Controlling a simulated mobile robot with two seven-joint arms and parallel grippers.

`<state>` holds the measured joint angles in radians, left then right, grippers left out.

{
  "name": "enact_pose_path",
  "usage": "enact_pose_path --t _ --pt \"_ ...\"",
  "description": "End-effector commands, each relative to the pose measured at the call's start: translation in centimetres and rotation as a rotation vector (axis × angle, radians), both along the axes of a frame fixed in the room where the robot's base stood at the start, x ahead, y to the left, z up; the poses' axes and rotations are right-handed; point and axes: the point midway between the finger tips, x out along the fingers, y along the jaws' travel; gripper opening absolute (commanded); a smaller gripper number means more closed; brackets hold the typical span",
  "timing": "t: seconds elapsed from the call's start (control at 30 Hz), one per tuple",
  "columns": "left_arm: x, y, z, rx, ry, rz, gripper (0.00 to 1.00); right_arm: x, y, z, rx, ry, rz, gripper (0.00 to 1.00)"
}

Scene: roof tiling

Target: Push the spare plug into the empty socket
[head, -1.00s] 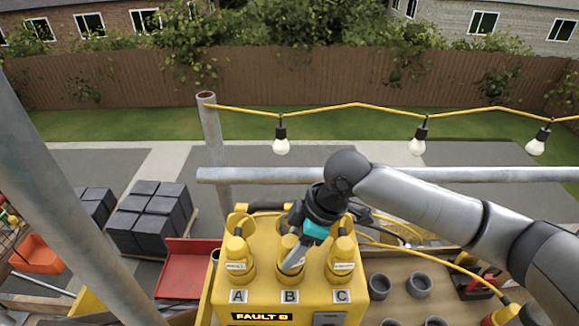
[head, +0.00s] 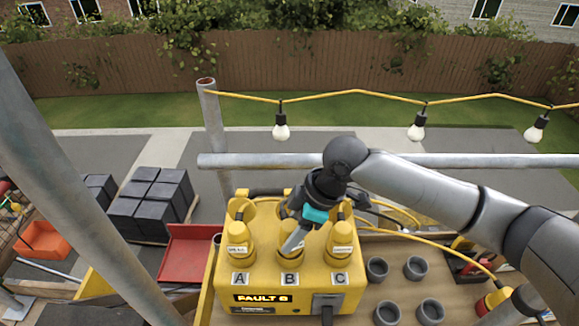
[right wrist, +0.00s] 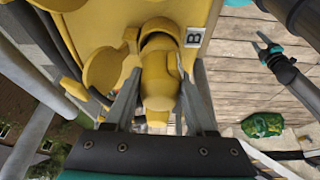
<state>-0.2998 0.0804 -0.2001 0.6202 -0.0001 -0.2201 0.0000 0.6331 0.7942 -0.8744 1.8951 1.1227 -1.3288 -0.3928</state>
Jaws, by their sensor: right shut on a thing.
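The yellow power box (head: 268,268) carries sockets labelled A, B and C, with a display reading FAULT and a blurred character. Yellow plugs stand at A (head: 238,238) and C (head: 342,240). My right gripper (head: 292,243) is shut on the middle yellow plug (right wrist: 158,85) at B, one finger on each side. The plug appears upright in its socket; its seating is hidden. No empty socket is visible. A yellow and red plug-like piece (head: 497,298) lies at lower right; I cannot tell if it is the spare. My left gripper (right wrist: 264,46) shows small in the right wrist view, its jaws unclear.
Several grey rings (head: 417,268) stand on the wooden deck right of the box. A scaffold rail (head: 250,160) crosses behind it. A yellow cable (head: 430,253) runs right. A red tray (head: 185,258) lies left. Lamps hang above.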

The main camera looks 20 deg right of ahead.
Motion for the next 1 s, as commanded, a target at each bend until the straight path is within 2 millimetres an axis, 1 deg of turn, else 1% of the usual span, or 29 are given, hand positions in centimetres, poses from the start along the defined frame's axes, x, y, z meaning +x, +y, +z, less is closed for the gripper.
enact_pose_path --t 0.43,1.0 --pt "0.01 -0.01 0.9 0.0 0.0 0.0 0.5 0.11 0.16 0.04 0.005 0.004 0.002 0.0" --pt "0.01 -0.01 0.71 0.0 0.0 0.0 0.5 0.18 0.12 -0.4 0.004 0.003 0.003 0.0"
